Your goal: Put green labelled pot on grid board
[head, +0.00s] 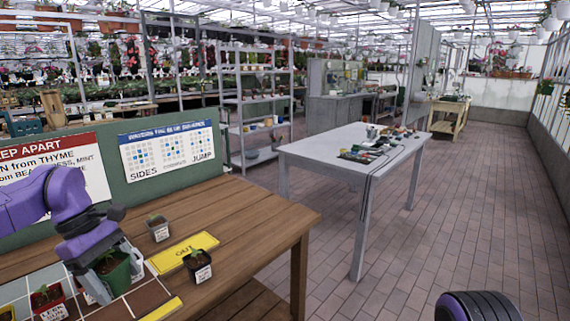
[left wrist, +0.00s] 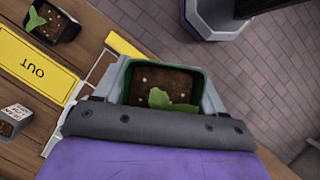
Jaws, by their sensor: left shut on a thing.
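My left gripper (head: 108,268) is shut on a green pot (head: 118,280) with soil and a small seedling. The pot looks upright, at the right part of the grid board (head: 140,300), which has brown and white squares. I cannot tell whether the pot touches the board. In the left wrist view the green pot (left wrist: 164,82) sits between the fingers, soil and leaf facing the camera. The label on this pot is hidden. A red pot (head: 48,303) with a white label stands on the board to the left.
A yellow OUT strip (head: 183,253) lies there. A green panel with signs (head: 168,148) backs the table.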

